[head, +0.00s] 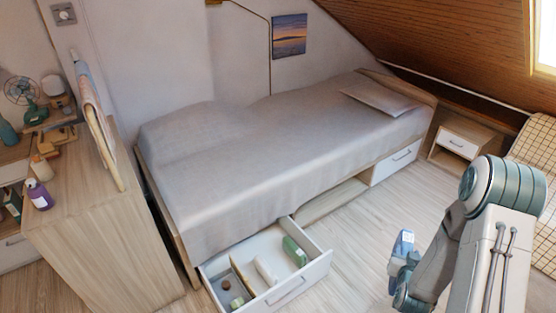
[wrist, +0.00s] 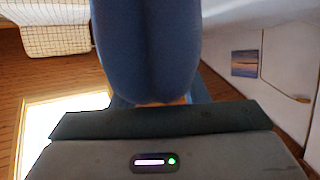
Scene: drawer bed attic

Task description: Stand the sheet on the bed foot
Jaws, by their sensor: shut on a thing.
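My gripper (head: 402,262) is in front of the bed at the right, above the floor. It is shut on a blue folded or rolled cloth, which I take to be the sheet (head: 404,241). In the wrist view the sheet (wrist: 146,50) is large, close and rounded, and it reaches down to the gripper (wrist: 158,108); the fingertips are mostly hidden. The bed (head: 260,145) has a smooth grey cover and a pillow at its right end. Its foot (head: 180,135) is the left end, which is bare on top and lies far from my gripper.
An open drawer (head: 318,268) juts out below the bed's foot, holding a green bundle (head: 295,251), a white roll (head: 265,270) and small items. A wooden cabinet (head: 95,220) stands left of the foot. The sloped ceiling (head: 450,50) is low at right. Floor between drawer and arm is clear.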

